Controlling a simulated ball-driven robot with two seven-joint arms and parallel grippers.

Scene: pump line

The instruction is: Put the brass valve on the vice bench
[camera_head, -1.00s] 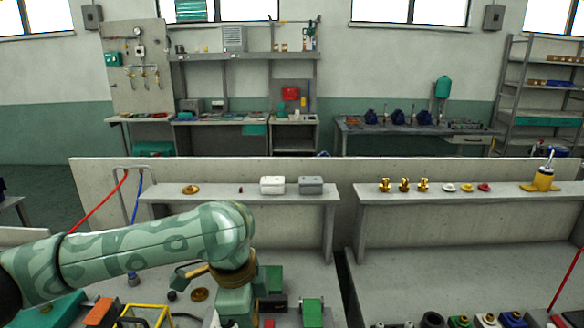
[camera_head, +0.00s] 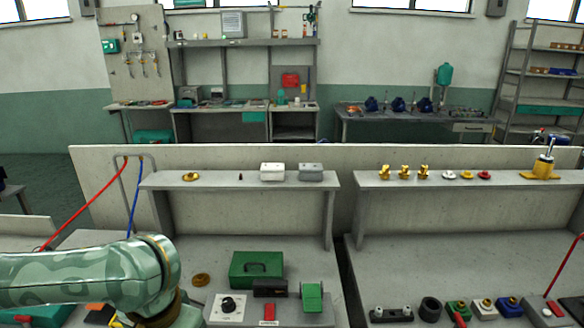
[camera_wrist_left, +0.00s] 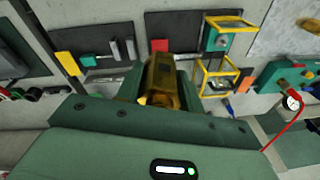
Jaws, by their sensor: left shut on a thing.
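A brass block-like piece (camera_wrist_left: 163,80), which looks like the brass valve, sits between the dark green fingers of my left gripper (camera_wrist_left: 160,88) in the left wrist view. The gripper is shut on it, and the bench surface lies below. Part of the piece is hidden by the gripper body. In the head view my left arm comes in at lower left, and its gripper is out of sight. A far bench (camera_head: 410,118) with several dark blue vice-like items (camera_head: 398,104) stands against the back wall at right; it may be the vice bench. My right gripper is not in view.
A near bench has a green toolbox (camera_head: 256,270), a dial box (camera_head: 231,306) and a raised shelf (camera_head: 225,183). A low panel (camera_head: 400,157) stands behind the shelves. The right shelf holds several brass fittings (camera_head: 404,172). A yellow frame (camera_wrist_left: 216,78) stands near the held piece.

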